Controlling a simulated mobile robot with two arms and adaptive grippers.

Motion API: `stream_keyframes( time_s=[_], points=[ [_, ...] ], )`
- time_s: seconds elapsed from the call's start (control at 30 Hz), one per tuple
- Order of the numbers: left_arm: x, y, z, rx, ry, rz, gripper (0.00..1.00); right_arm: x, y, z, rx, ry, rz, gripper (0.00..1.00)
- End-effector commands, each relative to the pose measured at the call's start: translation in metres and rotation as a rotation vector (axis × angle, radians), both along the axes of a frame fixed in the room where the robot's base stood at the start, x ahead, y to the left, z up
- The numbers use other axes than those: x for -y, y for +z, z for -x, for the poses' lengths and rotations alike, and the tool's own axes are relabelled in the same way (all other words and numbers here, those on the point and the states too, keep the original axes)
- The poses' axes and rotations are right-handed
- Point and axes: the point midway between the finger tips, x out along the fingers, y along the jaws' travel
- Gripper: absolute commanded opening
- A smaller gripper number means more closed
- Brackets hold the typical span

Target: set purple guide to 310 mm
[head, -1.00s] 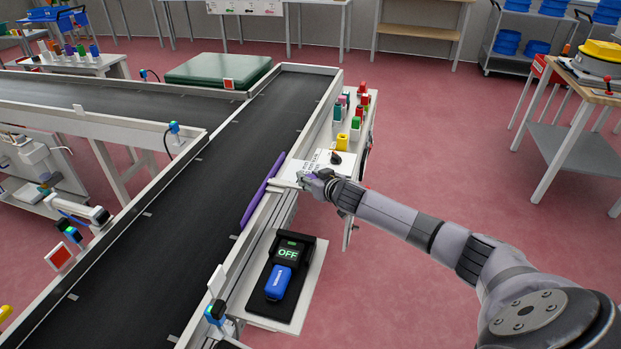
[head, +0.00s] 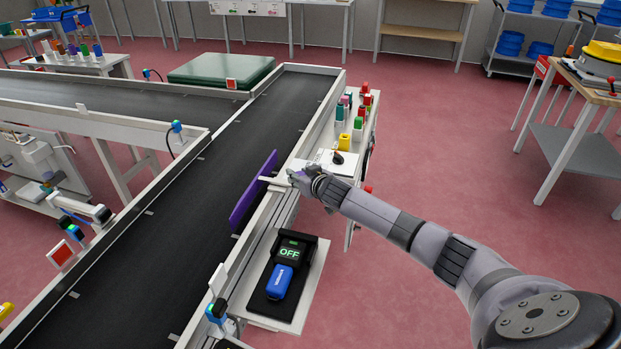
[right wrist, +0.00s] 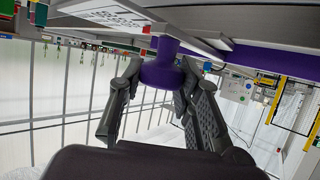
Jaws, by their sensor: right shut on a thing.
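The purple guide (head: 253,193) is a long flat bar standing over the right side of the black conveyor belt. A light rod (head: 277,183) joins it to the conveyor's right rail. My right gripper (head: 303,178) is at the outer end of this rod, beside the rail. In the right wrist view, its fingers (right wrist: 160,75) are shut around a purple knob (right wrist: 163,66), and part of the purple guide (right wrist: 270,60) shows to the right. No millimetre scale is readable. My left gripper is not in view.
A black box reading OFF with a blue cover (head: 280,281) sits on a side shelf nearer me. A white sheet (head: 327,161) and several coloured cylinders (head: 340,112) lie beyond the gripper. The belt (head: 190,200) left of the guide is clear.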

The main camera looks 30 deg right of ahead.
Motion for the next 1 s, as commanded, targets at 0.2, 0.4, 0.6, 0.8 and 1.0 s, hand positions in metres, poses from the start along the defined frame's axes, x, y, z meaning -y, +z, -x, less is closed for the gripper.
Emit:
stream_keyframes(
  time_s=[0.2,0.4,0.6,0.8,1.0],
  points=[
    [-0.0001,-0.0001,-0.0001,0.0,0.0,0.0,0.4,-0.0039,0.0028,-0.0032,0.006,0.004,-0.002,0.0],
    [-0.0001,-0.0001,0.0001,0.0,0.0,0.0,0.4,-0.0042,0.003,-0.0031,0.006,0.005,-0.003,0.39],
    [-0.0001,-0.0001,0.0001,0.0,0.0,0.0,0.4,-0.0033,0.0018,-0.0025,0.004,0.003,-0.002,0.5],
    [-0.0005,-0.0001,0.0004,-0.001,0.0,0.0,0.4,-0.0025,0.0012,-0.0021,0.002,0.003,-0.001,0.5],
    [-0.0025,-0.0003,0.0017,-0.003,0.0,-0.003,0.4,-0.0027,0.0021,0.0033,0.001,0.002,-0.002,0.5]
  ],
)
